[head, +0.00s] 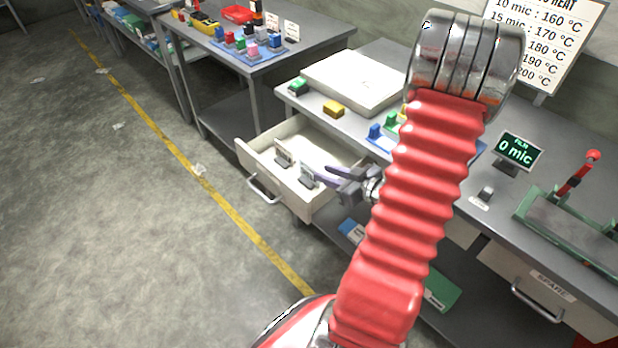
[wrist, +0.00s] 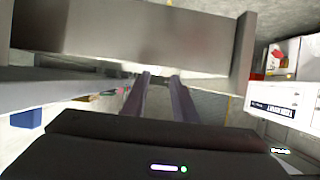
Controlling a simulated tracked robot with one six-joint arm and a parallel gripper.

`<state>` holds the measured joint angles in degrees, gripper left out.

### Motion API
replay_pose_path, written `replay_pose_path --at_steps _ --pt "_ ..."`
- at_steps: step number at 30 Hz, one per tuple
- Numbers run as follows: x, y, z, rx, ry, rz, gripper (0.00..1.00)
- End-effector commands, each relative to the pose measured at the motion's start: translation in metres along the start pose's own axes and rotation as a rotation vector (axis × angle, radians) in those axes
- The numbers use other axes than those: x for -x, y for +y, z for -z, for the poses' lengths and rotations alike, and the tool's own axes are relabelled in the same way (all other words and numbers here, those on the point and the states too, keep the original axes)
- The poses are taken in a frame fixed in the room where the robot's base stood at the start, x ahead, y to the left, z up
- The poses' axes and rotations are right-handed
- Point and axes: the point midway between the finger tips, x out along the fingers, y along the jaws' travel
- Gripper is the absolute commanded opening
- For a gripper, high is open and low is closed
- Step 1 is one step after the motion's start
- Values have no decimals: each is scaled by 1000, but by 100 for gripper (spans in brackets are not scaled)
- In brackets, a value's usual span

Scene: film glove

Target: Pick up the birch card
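Two small pale cards stand upright in dark holders inside an open drawer (head: 262,165) in the head view. One card (head: 284,151) is farther back and left; the other card (head: 308,174) is nearer my gripper. Their print is too small to read, so I cannot tell which is birch. My gripper (head: 328,176) is just right of the nearer card, its purple-grey fingers pointing left over the drawer. I cannot tell whether they touch the card. In the wrist view my gripper (wrist: 161,76) shows two fingers apart, with no card visible between them.
The workbench above the drawer carries a white slab (head: 353,80), a yellow block (head: 333,109) and a film display (head: 517,150). A green sealer (head: 570,222) stands at right. Another table (head: 300,58) holds coloured blocks. The floor at left is mostly clear.

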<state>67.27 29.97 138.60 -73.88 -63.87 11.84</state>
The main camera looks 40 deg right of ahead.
Motion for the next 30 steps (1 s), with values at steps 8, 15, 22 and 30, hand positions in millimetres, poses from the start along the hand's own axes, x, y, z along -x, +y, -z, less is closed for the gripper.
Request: replay_pose_path --at_steps 8,15,22,30 --pt "-31 0 -1 -2 0 1 26" --pt "-34 0 0 -1 0 0 26" --pt "-38 0 -1 -1 0 1 26" --pt "-69 2 -3 0 -1 2 26"
